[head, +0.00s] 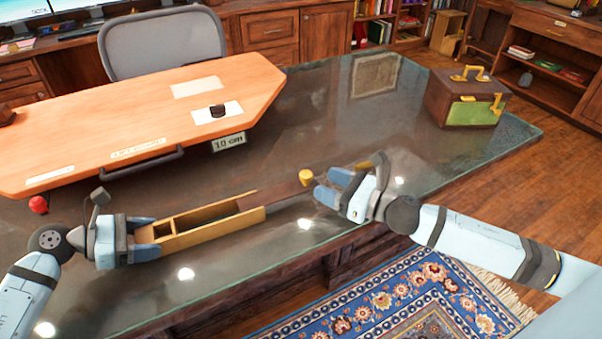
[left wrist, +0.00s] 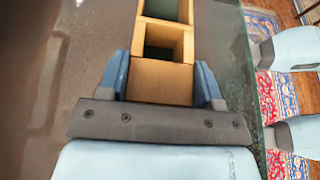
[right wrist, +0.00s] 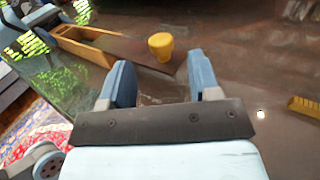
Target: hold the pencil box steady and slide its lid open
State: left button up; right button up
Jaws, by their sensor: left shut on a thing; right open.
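The pencil box (head: 205,233) is a long, narrow wooden box lying on the dark glossy desk. Its compartments near the left end are uncovered, and they show in the left wrist view (left wrist: 163,62). A dark brown lid (head: 272,194) sticks out past the box's right end, with a yellow knob (head: 305,177) at its far end. My left gripper (head: 146,238) is shut on the box's left end, one finger on each side. My right gripper (head: 325,188) is open and empty, just right of the knob. In the right wrist view the knob (right wrist: 160,46) is beyond the fingers, apart from them.
An orange wooden board (head: 150,120) with a handle and a "10 cm" label lies behind the box. A brown chest with yellow handles (head: 450,98) stands at the desk's right end. The desk's front edge is close to the box, above a patterned rug (head: 400,305).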

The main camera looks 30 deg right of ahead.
jog(key=shift+v, duration=2.85)
pick_arm(q)
jog(key=o, duration=1.2)
